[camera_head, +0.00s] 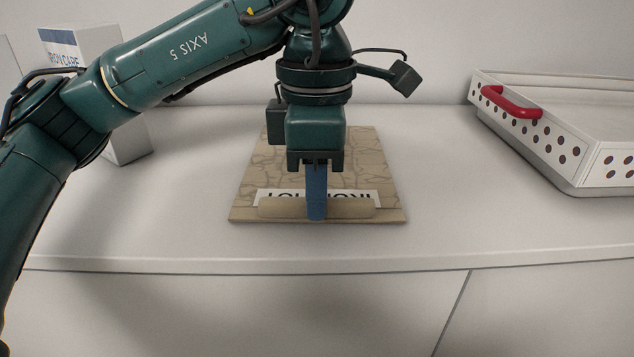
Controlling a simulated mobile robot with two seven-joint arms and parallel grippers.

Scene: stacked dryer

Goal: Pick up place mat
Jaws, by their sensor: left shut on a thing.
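The place mat (358,160) is a tan slab with a stone-like pattern, lying on the white counter. It has a white strip with dark lettering and a raised beige bar (350,207) along its near edge. My left gripper (317,215) points down over the near middle of the mat, with its blue finger at the bar. It is shut on the bar of the mat. The arm hides the far middle part of the mat. My right gripper is not in view.
A white box with lettering (125,140) stands at the left, partly behind my arm. A white perforated tray (560,145) with a red handle (510,103) sits at the right. The counter's front edge (300,268) runs in front of the mat, with bare counter on both sides.

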